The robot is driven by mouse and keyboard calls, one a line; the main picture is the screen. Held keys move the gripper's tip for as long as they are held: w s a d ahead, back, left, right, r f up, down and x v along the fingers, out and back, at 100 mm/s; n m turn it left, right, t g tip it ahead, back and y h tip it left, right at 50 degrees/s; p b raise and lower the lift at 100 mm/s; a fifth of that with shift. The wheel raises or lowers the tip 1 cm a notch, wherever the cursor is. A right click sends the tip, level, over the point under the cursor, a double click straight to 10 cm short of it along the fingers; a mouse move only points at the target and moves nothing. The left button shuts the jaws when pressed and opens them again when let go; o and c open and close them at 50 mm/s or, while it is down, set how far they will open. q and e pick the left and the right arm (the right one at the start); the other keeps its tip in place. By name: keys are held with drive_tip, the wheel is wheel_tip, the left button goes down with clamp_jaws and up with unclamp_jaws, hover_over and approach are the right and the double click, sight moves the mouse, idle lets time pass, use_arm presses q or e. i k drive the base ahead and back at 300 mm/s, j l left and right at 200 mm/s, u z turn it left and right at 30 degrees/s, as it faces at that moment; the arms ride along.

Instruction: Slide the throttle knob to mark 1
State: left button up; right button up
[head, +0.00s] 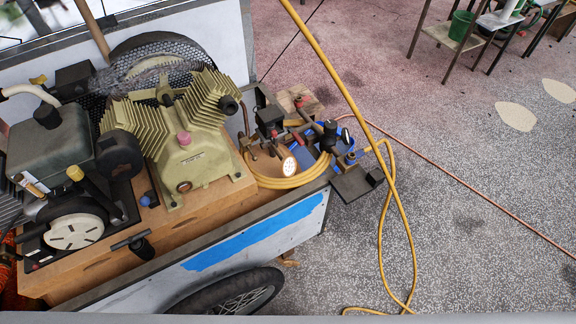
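The compressor cart (255,238) fills the left of the head view. A small engine with a dark grey tank (50,140) sits at its left end, beside the olive finned compressor (185,160). I cannot tell for certain which part is the throttle knob. Candidates near the engine are a lever with a tan tip (76,173), a black knob on a short bar (141,247) and a small blue knob (149,200). No numbered marks are legible at this size. Neither of my grippers shows.
A coiled yellow hose (290,181) and black fittings (270,122) lie at the cart's right end. The yellow hose (396,190) also hangs across the view. A cart wheel (235,294) stands below the side panel. Speckled floor (480,250) is mostly free at right.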

sight(70, 185)
drive_tip(key=u, duration=1.75)
